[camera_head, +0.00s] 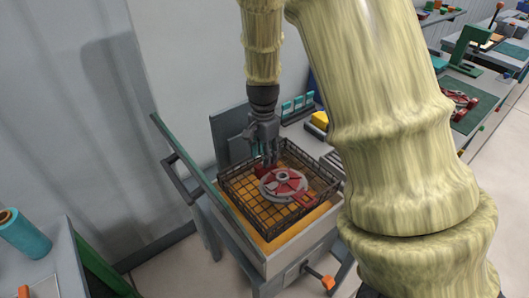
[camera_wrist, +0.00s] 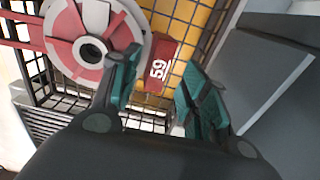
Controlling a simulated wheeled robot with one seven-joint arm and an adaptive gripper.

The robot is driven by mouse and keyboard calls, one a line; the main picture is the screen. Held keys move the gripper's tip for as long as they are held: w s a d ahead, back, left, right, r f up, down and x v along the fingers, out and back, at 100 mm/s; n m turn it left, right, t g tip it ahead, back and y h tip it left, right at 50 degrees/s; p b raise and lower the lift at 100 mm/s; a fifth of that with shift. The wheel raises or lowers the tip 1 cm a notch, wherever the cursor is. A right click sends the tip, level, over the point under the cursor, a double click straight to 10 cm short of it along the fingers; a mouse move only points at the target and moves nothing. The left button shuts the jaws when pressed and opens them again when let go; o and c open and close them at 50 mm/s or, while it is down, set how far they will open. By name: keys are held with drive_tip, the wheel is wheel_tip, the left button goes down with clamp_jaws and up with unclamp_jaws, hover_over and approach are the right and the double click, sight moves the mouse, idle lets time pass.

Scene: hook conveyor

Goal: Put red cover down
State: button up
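A round red and grey cover (camera_head: 285,183) lies in a black wire basket (camera_head: 328,178). In the wrist view the cover (camera_wrist: 120,35) shows red arms around a dark central hole. A red piece marked 59 (camera_wrist: 160,65) sits at the cover's edge; I cannot tell whether it belongs to the cover. My gripper (camera_head: 268,160) points down at the basket's back left side, beside the cover. In the wrist view its green fingertips (camera_wrist: 160,75) are spread apart, with the red 59 piece seen between them and gaps showing beside it.
The basket stands on an orange-topped station (camera_head: 272,245) with a green rail (camera_head: 190,158) at its left. A grey panel (camera_head: 228,135) rises behind it. A teal roll (camera_head: 25,238) stands on a bench at lower left. More benches stand at upper right.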

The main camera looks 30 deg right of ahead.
drive_tip(key=shift+r, duration=0.15)
wheel_tip(320, 180, up, 12)
drive_tip(key=b, duration=0.2)
drive_tip(key=shift+w, duration=0.15)
idle(0.4)
